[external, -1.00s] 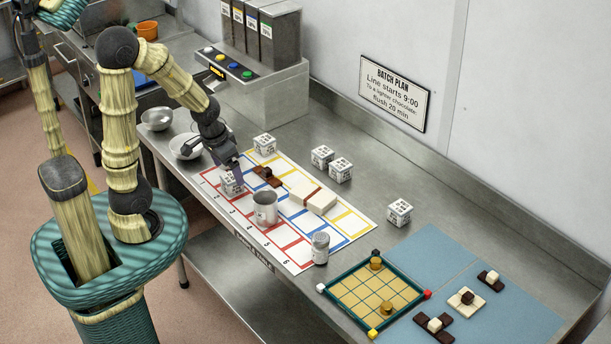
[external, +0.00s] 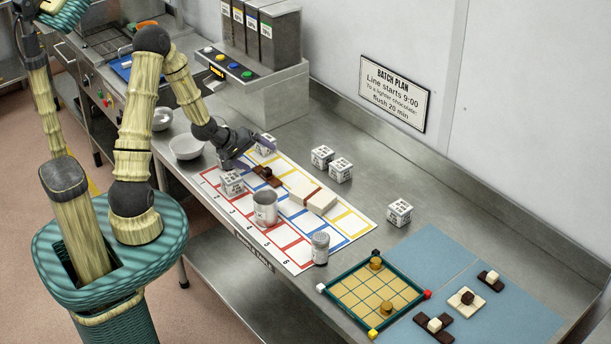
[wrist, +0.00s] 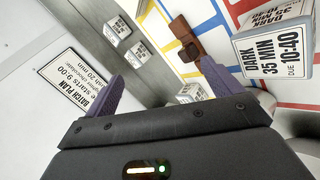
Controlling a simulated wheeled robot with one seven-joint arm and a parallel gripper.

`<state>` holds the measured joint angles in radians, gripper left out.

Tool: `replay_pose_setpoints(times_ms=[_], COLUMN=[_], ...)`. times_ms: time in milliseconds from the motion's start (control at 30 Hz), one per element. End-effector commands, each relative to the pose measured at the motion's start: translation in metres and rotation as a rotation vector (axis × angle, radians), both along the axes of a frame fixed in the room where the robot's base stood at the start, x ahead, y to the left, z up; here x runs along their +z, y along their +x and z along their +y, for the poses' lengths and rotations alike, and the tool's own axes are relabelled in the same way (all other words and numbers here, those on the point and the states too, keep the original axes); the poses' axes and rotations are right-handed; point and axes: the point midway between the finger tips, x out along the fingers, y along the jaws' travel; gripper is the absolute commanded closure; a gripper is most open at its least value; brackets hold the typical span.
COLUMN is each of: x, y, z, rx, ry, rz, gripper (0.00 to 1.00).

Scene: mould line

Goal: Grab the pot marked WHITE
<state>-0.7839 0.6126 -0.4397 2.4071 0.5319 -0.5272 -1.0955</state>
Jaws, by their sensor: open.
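A steel pot (external: 265,208) stands on the marked sheet, in front of the pale blocks. I cannot read the word WHITE on either. My gripper (external: 247,150) is open and empty above the back left of the sheet, apart from both.
A cube labelled DARK (wrist: 272,52) stands close beside my gripper; it also shows in the external view (external: 232,183). Other labelled cubes (external: 340,169) stand behind the sheet. Dark pieces (external: 266,176) and pale blocks (external: 320,201) lie on it. A gridded tray (external: 350,290) is at right.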

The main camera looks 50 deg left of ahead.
Motion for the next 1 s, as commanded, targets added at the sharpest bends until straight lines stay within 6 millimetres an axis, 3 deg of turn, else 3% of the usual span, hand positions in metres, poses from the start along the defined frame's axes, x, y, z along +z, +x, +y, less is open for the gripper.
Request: replay_pose_setpoints(times_ms=[133, 233, 467, 700, 833, 1000], x=[-0.001, -0.003, -0.016, -0.024, -0.040, -0.049], y=[0.017, 0.018, -0.001, -0.036, -0.057, -0.065], z=[0.024, 0.044, 0.091, 0.140, 0.149, 0.150], rx=[0.171, 0.311, 0.615, 0.848, 0.948, 0.993], ry=[-0.277, -0.503, -1.008, -1.554, -1.748, -1.805], rz=[-0.133, -0.209, -0.332, -0.497, -0.517, -0.508], gripper=[0.09, 0.09, 0.09, 0.09, 0.09, 0.09])
